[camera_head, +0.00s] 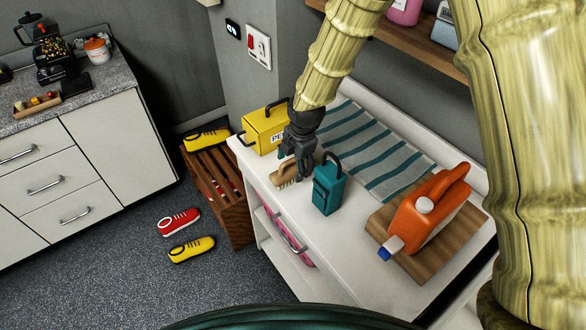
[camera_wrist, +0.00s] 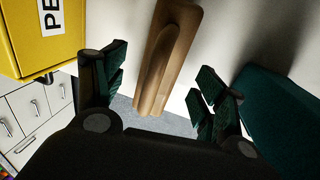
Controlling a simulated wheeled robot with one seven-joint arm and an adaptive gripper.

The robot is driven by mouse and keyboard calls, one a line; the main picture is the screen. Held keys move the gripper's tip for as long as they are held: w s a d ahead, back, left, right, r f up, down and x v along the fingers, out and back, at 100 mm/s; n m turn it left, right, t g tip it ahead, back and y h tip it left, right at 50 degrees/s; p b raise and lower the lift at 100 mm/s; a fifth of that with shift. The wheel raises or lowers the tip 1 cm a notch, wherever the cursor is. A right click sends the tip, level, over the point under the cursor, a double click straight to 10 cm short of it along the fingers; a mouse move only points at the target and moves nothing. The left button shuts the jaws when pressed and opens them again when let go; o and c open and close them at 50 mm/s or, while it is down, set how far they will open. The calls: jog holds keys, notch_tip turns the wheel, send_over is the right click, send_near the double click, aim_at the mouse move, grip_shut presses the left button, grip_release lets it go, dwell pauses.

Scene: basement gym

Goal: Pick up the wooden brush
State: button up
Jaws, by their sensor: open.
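The wooden brush (camera_head: 284,175) lies on the white cabinet top near its front left edge, its bristles showing to the front. In the wrist view its brown wooden body (camera_wrist: 167,55) stands between my two fingers, with space on both sides. My gripper (camera_head: 296,172) is open and points down over the brush. In the wrist view the fingers of my gripper (camera_wrist: 158,92) are apart and do not touch the brush. The fingers hide part of the brush in the head view.
A yellow box (camera_head: 262,130) stands behind the brush. A teal canister (camera_head: 328,190) stands close to its right. A striped towel (camera_head: 375,150) and an orange jug (camera_head: 428,212) on a wooden board (camera_head: 440,255) are further right. Shoes (camera_head: 180,221) lie on the floor.

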aim_at(294, 167)
jog(key=shift+w+a+f+p, duration=0.15)
jog(key=shift+f+p, duration=0.15)
jog(key=shift+f, duration=0.55)
jog(key=shift+w+d+f+p, duration=0.15)
jog(key=shift+f+p, duration=0.1)
jog(key=shift+f, duration=0.55)
jog(key=shift+a, duration=0.1)
jog(key=c, duration=1.3)
jog(key=shift+r, duration=0.15)
notch_tip(294, 167, up, 10)
jog(key=b, duration=0.3)
